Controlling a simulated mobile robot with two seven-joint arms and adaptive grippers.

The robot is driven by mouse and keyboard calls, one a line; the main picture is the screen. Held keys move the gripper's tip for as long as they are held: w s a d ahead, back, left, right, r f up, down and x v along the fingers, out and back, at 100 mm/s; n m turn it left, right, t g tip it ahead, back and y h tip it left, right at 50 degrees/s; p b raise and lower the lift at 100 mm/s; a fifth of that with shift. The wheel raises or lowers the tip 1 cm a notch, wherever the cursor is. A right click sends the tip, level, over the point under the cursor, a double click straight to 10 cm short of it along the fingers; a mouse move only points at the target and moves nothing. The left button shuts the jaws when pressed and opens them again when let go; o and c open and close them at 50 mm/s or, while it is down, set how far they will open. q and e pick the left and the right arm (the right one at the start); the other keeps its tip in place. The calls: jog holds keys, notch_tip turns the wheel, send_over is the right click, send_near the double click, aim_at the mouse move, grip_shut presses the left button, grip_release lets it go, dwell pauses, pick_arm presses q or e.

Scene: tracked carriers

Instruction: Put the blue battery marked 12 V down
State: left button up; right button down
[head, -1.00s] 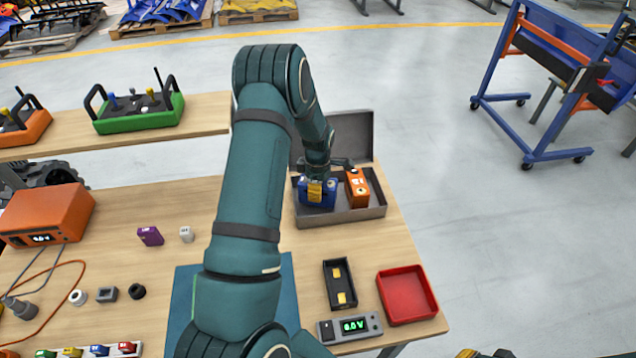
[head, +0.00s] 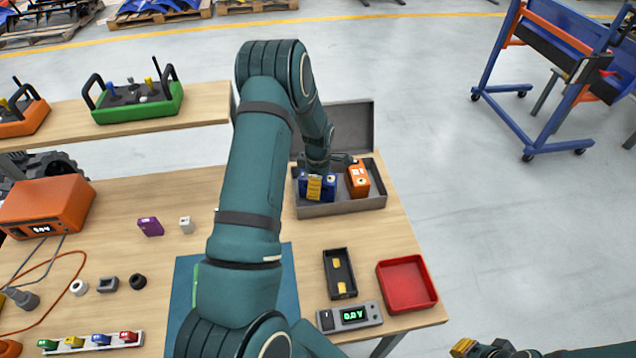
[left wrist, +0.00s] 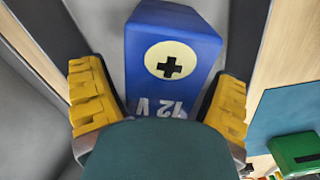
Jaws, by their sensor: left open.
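The blue battery (head: 329,187) stands in the left part of the grey open case (head: 345,208), left of an orange battery (head: 358,180). In the left wrist view the blue battery (left wrist: 185,30) shows a plus sign and the marking 12 V. My left gripper (head: 315,186) is over the case at the blue battery. Its yellow-padded fingers (left wrist: 162,105) are open, one on each side of the battery, with a gap visible on the left side. The battery's lower part is hidden. My right gripper (head: 480,349) is partly in view at the bottom right, away from the table.
The case's raised lid (head: 348,125) stands behind. Nearer me are a black tray (head: 338,282), a meter (head: 352,316) reading 0.0 V and a red tray (head: 407,286). My left arm crosses the table's middle. An orange device (head: 45,205) stands at the left.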

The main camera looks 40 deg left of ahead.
pick_arm(q)
notch_tip(320, 180, up, 12)
jog(key=shift+r+p, duration=0.15)
jog(key=shift+p, duration=0.3)
dwell(0.5)
